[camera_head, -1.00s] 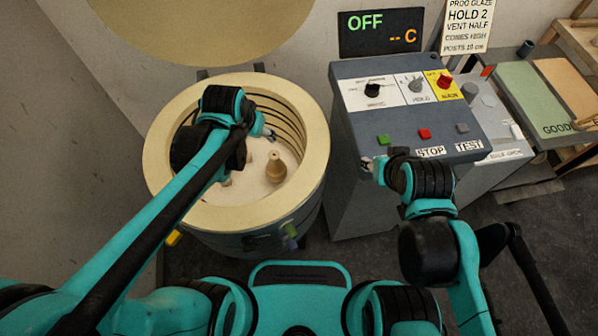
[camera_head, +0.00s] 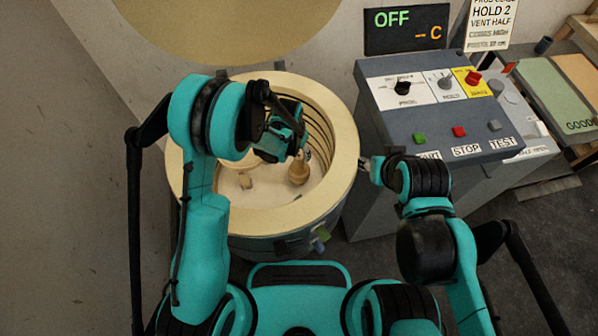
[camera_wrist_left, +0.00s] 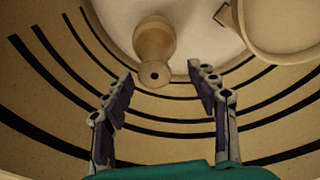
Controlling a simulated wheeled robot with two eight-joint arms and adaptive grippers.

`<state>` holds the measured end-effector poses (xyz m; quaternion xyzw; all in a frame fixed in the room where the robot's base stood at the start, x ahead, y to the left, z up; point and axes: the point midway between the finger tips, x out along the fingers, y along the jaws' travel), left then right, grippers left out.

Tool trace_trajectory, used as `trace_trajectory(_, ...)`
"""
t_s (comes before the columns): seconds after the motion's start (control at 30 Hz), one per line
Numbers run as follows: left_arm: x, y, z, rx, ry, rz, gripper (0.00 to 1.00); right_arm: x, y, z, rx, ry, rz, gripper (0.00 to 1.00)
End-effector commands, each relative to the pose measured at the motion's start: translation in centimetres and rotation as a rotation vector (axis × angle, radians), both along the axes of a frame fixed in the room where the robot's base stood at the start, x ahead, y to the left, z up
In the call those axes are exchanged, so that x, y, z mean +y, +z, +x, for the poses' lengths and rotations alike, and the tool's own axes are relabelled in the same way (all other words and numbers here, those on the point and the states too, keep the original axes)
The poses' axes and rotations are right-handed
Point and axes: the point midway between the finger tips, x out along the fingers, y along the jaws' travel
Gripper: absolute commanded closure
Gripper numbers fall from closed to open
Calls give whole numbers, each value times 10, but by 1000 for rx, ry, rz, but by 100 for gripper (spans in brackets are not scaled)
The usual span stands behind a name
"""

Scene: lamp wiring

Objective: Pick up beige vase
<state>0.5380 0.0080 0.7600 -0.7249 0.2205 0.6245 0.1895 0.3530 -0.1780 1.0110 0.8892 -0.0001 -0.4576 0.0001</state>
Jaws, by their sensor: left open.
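The beige vase (camera_head: 299,170) stands on the white floor inside the round kiln (camera_head: 345,160). In the left wrist view the vase (camera_wrist_left: 154,45) is near the top middle, its narrow mouth facing the camera. My left gripper (camera_wrist_left: 163,80) is open, with one finger on each side below the vase mouth; I cannot tell how far above it they are. In the head view my left gripper (camera_head: 304,153) is partly hidden by its wrist, close to the vase's top. My right gripper (camera_head: 368,164) is beside the control box, small and partly hidden by its wrist.
Grooved kiln walls surround the vase closely. The control box (camera_head: 440,115) with knobs and buttons stands right of the kiln. A display (camera_head: 405,28) reads OFF.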

Motion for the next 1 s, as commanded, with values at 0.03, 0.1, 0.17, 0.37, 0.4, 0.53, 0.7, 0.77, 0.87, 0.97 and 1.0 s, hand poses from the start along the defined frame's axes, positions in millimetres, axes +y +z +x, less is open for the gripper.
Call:
trace_trajectory(0.03, -1, -5, 0, 0, 0, 0, 42, 0, -3, 0, 0, 0, 0, 60)
trace_trajectory(0.1, -3, -13, -1, 0, 0, 0, 42, 0, -8, 0, 0, 0, 0, 60)
trace_trajectory(0.17, -5, -23, -2, 0, 0, 0, 42, 0, -13, 0, 0, 0, 0, 60)
trace_trajectory(0.37, -8, -49, 0, -3, 0, -2, 42, 0, -24, 0, 0, 0, 0, 60)
trace_trajectory(0.4, -8, -50, 0, -3, 0, -2, 42, 0, -24, 0, 0, 0, 0, 60)
trace_trajectory(0.53, -8, -49, 0, -3, 0, -3, 42, 0, -23, 0, 0, 0, 0, 60)
trace_trajectory(0.7, -8, -49, 0, -3, 0, -2, 73, 0, -23, 0, 0, 0, 0, 60)
trace_trajectory(0.77, -8, -49, 0, -3, 0, -2, 89, 0, -23, 0, 0, 0, 0, 60)
trace_trajectory(0.87, -8, -49, 0, -3, 0, -2, 100, 0, -23, 0, 0, 0, 0, 60)
trace_trajectory(0.97, -8, -48, 0, -4, 0, -3, 100, 0, -23, 0, 0, 0, 0, 60)
trace_trajectory(1.0, -8, -48, 0, -3, 0, -3, 100, 0, -23, 0, 0, 0, 0, 60)
